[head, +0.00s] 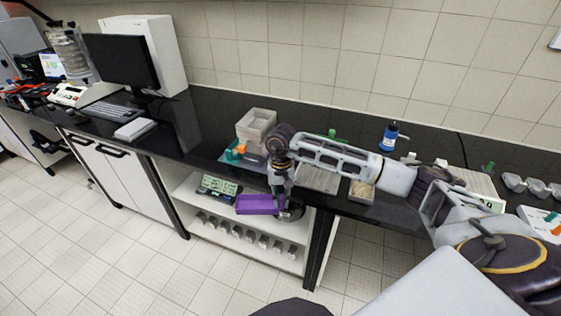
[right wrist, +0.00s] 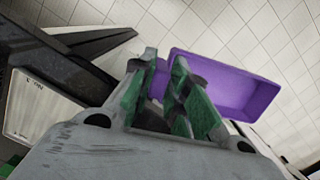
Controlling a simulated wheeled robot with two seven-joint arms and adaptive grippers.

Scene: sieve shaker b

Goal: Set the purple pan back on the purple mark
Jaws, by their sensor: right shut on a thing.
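The purple pan (head: 260,204) is a shallow rectangular tray. In the head view it hangs from my right gripper (head: 279,186), in front of the open shelf unit and past the bench's front edge. In the right wrist view the pan (right wrist: 232,85) lies beyond and to the right of the fingers (right wrist: 170,95), seen against the tiled floor. The right gripper is shut on the pan's near edge; the exact contact is partly hidden by the fingers. I see no purple mark in either view. My left gripper is not in view.
The dark bench top (head: 207,155) carries a beige bin (head: 256,124), a blue-labelled bottle (head: 389,136) and a metal tray (head: 319,178) behind my right arm. The shelf unit below holds a green-screened device (head: 218,187) and several small weights. A monitor (head: 122,61) stands left.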

